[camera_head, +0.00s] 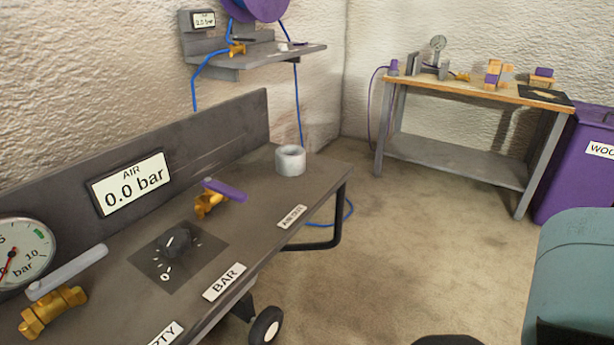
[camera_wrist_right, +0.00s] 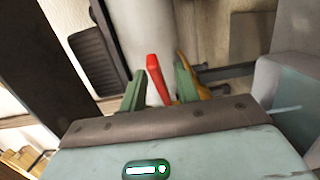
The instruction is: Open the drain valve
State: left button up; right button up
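In the right wrist view, a red lever (camera_wrist_right: 157,78) stands between the fingers of my right gripper (camera_wrist_right: 160,72). A brass-coloured part (camera_wrist_right: 201,90) shows behind the right-hand finger, partly hidden. The fingers are apart, with visible gaps beside the lever; I cannot tell whether either touches it. A pale cylinder (camera_wrist_right: 143,35) is behind. The head view shows no red lever and neither gripper. There, a brass valve with a purple lever (camera_head: 226,190) and another with a grey lever (camera_head: 67,272) are on the dark console (camera_head: 225,255).
The console display (camera_head: 131,184) reads AIR 0.0 bar. A dial gauge (camera_head: 22,252), black knob (camera_head: 174,243) and white tape-like roll (camera_head: 290,161) are also there. A wooden-topped bench (camera_head: 470,89) and purple bin (camera_head: 580,170) stand at the right. Floor between is clear.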

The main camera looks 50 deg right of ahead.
jog(key=s+p, duration=0.1)
jog(key=s, duration=0.6)
jog(key=shift+s, duration=0.3)
